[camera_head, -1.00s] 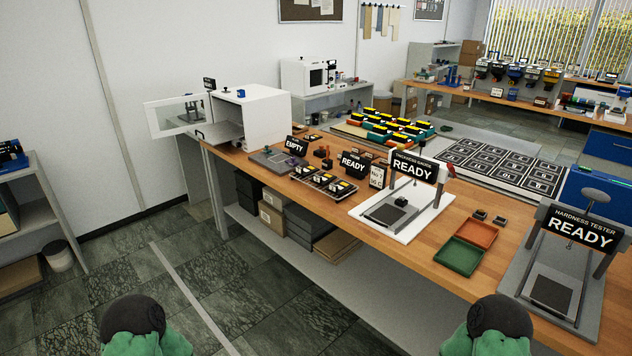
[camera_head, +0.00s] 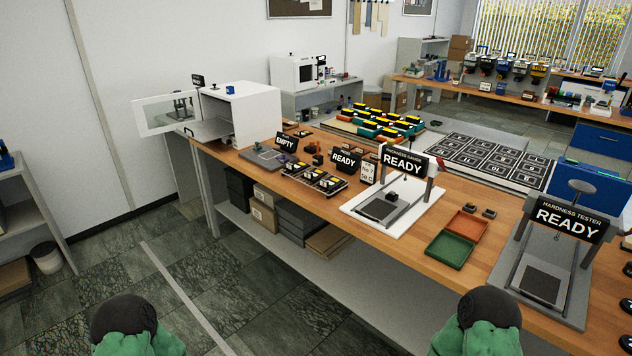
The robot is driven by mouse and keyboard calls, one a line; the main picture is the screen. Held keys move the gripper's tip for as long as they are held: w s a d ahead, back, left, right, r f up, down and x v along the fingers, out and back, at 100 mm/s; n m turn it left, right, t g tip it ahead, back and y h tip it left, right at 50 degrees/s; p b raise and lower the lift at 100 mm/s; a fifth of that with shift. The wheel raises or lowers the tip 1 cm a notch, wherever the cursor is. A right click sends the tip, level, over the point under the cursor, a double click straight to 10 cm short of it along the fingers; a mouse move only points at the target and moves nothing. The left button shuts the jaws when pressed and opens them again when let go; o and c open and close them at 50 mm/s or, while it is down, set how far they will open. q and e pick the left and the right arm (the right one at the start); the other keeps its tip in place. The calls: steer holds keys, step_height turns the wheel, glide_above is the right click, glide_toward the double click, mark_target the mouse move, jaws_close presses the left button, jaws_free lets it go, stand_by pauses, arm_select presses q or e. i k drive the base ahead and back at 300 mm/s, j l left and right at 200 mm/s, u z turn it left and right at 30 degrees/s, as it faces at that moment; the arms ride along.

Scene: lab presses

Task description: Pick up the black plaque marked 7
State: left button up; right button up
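Several black square plaques with white markings lie in rows on a flat board (camera_head: 428,160) at the back right of the wooden bench. The markings are too small to read, so I cannot tell which plaque is the 7. Small dark pieces (camera_head: 489,212) lie near the coloured trays, their markings also unreadable. Neither of my grippers is in view.
The wooden bench (camera_head: 420,256) carries a thickness gauge (camera_head: 384,208) and a hardness tester (camera_head: 541,283), both with READY signs. Between them are an orange tray (camera_head: 467,226) and a green tray (camera_head: 449,250). A white box oven (camera_head: 240,112) stands open at left. The tiled floor in front is clear.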

mark_target(297, 164)
steer(key=i+j+z, duration=0.35)
steer(key=i+j, duration=0.6)
steer(key=j, duration=0.1)
